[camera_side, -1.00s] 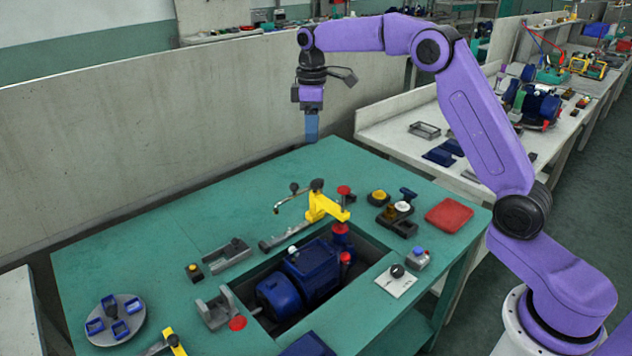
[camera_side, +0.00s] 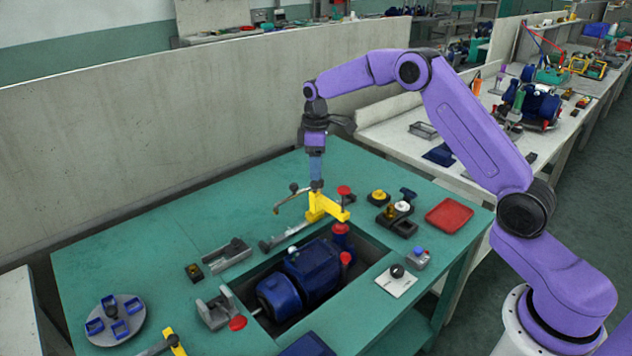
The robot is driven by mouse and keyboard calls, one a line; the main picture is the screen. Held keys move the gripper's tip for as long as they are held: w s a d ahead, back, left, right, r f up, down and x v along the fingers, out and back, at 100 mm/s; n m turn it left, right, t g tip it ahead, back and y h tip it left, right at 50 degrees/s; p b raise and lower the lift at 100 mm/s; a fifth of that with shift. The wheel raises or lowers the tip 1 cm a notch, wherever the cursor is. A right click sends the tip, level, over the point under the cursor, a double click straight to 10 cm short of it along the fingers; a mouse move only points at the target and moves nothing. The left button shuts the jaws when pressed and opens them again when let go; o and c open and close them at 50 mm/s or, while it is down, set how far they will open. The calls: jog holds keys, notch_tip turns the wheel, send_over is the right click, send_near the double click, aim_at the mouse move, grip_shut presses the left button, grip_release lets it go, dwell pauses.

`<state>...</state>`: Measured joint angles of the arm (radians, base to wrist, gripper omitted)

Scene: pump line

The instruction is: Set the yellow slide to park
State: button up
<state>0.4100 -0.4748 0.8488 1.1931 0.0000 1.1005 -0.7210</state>
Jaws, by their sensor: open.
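A yellow slide-like piece (camera_side: 322,209) with a projecting arm stands at the back edge of the recess, beside the blue motor and pump. In the earlier frame a dark knob shows on its top. My gripper (camera_side: 316,182) points straight down, with its bluish fingers right over that knob. The fingers are open. They hide most of the knob, and I cannot tell whether they touch it. A grey rail (camera_side: 279,240) lies to the left of the yellow piece. No park mark is readable.
The blue motor (camera_side: 310,268) sits in the recess. A bent rod with a ball end (camera_side: 292,192) stands close left of my gripper, and a red knob (camera_side: 344,190) close right. A red pad (camera_side: 449,215) lies at the right. The table's back left is clear.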

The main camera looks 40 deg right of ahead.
jog(key=shift+f, duration=2.8)
grip_shut()
